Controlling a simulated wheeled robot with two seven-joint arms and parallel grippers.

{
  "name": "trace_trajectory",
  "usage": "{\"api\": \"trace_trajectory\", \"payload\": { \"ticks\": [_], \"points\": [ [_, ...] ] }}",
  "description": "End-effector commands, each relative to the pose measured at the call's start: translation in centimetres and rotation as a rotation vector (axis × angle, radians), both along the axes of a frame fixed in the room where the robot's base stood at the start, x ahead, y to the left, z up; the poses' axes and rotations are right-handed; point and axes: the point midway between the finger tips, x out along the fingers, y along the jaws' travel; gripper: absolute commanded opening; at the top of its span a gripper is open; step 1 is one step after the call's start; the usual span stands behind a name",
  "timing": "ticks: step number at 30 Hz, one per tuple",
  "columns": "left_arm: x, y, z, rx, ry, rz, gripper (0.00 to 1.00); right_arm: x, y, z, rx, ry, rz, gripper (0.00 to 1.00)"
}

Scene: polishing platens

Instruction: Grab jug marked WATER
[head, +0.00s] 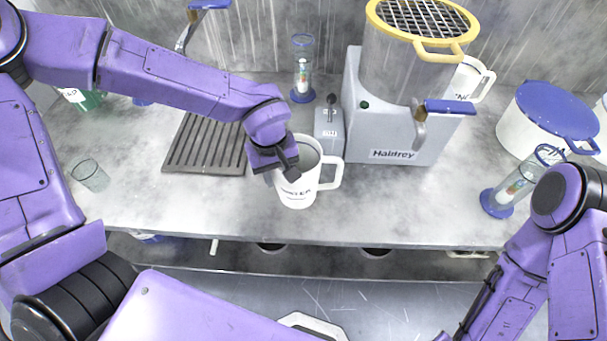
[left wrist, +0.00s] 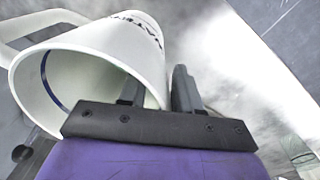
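The white jug (head: 297,190) with dark lettering that reads as WATER stands upright on the grey counter (head: 390,205), its handle to the right. In the left wrist view the jug (left wrist: 105,50) fills the upper left, with its mouth towards the camera and part of the lettering showing. My left gripper (head: 286,166) is at the jug's near left rim. In the left wrist view its fingers (left wrist: 158,92) straddle the wall, one inside the mouth and one outside, with a small gap showing. My right gripper is out of view; only its arm shows at lower right.
Another white jug (head: 470,78) is partly hidden behind the machine. A blue-lidded pot (head: 530,125) stands far right.

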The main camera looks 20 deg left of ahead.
Motion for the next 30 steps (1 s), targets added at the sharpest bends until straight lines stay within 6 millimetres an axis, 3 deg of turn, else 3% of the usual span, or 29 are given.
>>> {"api": "trace_trajectory", "payload": {
  "ticks": [1,3,4,20,28,30],
  "points": [
    [0.0,0.0,0.0,0.000,0.000,0.000,0.26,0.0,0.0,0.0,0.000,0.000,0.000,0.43],
    [0.0,0.0,0.0,0.000,0.000,0.000,0.03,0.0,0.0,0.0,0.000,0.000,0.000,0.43],
    [0.0,0.0,0.0,0.000,0.000,0.000,0.00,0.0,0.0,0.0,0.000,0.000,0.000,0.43],
    [0.1,0.0,0.6,-0.002,-0.003,0.000,0.00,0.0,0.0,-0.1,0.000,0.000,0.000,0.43],
    [0.1,0.0,3.2,-0.003,-0.005,0.001,0.00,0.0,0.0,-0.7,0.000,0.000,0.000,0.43],
    [-0.7,0.0,4.1,-0.003,-0.004,0.000,0.00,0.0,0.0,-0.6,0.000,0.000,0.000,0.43]
  ]
}}
